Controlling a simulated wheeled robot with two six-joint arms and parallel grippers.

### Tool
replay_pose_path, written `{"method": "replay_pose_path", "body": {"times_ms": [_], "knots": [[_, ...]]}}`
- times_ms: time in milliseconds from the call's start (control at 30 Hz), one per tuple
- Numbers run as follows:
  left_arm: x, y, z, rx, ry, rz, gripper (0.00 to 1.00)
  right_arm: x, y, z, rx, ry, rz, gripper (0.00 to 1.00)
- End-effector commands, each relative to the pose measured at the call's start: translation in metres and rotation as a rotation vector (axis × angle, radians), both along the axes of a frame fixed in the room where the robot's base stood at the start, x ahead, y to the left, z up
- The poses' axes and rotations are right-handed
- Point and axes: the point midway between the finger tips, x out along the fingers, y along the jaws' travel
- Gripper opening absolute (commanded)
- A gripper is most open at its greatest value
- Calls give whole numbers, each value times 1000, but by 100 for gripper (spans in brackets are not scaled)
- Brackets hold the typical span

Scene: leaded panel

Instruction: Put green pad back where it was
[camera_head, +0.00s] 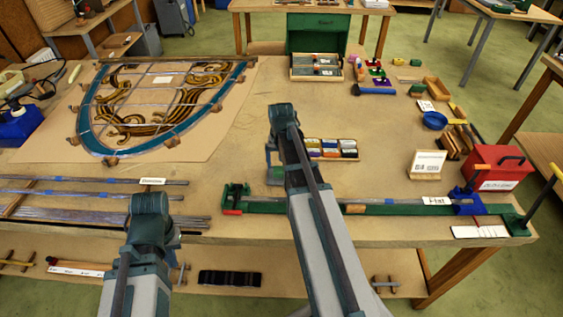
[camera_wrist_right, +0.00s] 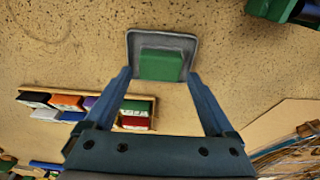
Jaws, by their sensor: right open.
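The green pad (camera_wrist_right: 161,65) is a small green block resting in a shallow grey square tray (camera_wrist_right: 133,40) on the tabletop. My right gripper (camera_wrist_right: 159,76) is open over it. Its blue fingers stand either side of the pad's near part, with a gap on both sides. Whether the fingertips are down at pad height is unclear. In the head view a bit of the green pad (camera_head: 276,174) shows by the right gripper (camera_head: 273,162), mostly covered by my arm. My left arm is at the lower left of the head view, and its fingers are hidden.
A box of coloured packets (camera_head: 333,149) stands just right of the pad. A green rail (camera_head: 395,209) runs along the front edge. A leaded panel (camera_head: 150,105) lies on brown board at left. A red box (camera_head: 494,172) stands at right. The bench middle is mostly clear.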

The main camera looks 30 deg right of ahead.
Motion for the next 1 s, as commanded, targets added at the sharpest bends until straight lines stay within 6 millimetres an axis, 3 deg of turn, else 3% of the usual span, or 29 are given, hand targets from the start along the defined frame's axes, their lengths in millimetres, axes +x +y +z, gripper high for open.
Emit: {"method": "replay_pose_path", "body": {"times_ms": [33, 433, 867, 933, 1000], "knots": [[0, 0, 17, 0, 0, 0, 0, -1, 1, 17, 0, 0, 0, 89], [0, 0, 72, 0, 0, 0, 0, -7, 5, 72, 0, 0, 0, 89], [0, 0, 77, -1, 0, 3, 0, -8, 6, 77, 0, 0, 2, 89], [0, 0, 77, -1, 0, 3, 0, -10, 15, 77, 0, 5, 22, 89], [0, 0, 77, -1, 0, 2, 0, -14, 39, 76, -2, 16, 74, 89]]}}
